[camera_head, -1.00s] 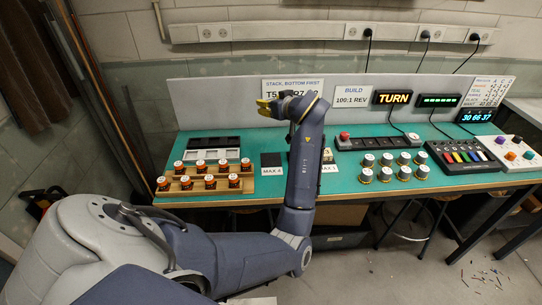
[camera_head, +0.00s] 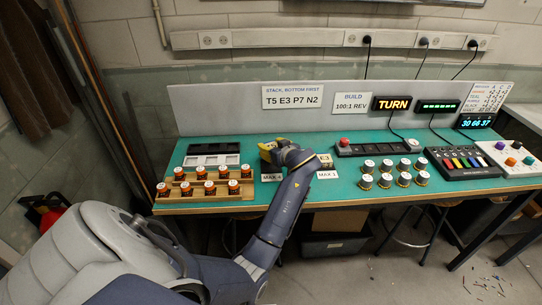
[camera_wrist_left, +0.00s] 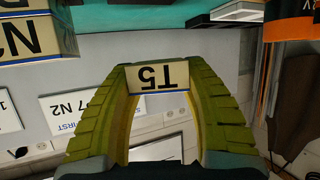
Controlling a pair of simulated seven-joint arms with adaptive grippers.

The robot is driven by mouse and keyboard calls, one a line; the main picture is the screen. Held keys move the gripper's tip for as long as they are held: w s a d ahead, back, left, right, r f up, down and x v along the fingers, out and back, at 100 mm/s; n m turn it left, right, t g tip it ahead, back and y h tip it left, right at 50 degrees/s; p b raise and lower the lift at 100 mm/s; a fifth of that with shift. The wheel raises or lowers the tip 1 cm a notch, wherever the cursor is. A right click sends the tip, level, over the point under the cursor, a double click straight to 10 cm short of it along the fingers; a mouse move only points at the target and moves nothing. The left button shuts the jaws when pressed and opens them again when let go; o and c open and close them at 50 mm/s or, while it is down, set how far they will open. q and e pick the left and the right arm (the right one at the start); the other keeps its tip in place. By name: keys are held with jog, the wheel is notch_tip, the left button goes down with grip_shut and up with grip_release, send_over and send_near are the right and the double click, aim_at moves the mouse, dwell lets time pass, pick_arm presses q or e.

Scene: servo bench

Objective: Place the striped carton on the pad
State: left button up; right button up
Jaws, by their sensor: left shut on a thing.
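No carton with clear stripes shows. The black pad behind the "MAX 4" label is largely hidden by my gripper, so I cannot tell whether the block touches it. My right gripper is not in view.
A wooden rack (camera_head: 205,195) of orange-and-black cans and a grey tray (camera_head: 212,155) stand to the left. Several silver-topped cans (camera_head: 366,182) and a black box with a red button (camera_head: 345,142) are to the right. A sign (camera_head: 292,97) reads "T5 E3 P7 N2".

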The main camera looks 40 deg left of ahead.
aim_at(271, 166)
pick_arm(q)
jog(key=shift+f, duration=1.95)
jog(key=shift+f, duration=0.4)
jog(key=shift+s+f, duration=0.15)
jog(key=shift+f, duration=0.2)
jog(key=o, duration=1.3)
jog(key=shift+d+f, duration=0.1)
jog(key=shift+c, duration=0.2)
jog(key=shift+r, duration=0.6)
jog(key=shift+r+v, duration=0.15)
jog(key=shift+v, duration=1.7)
jog(key=shift+r+v, duration=0.1)
jog(key=shift+v, duration=1.75)
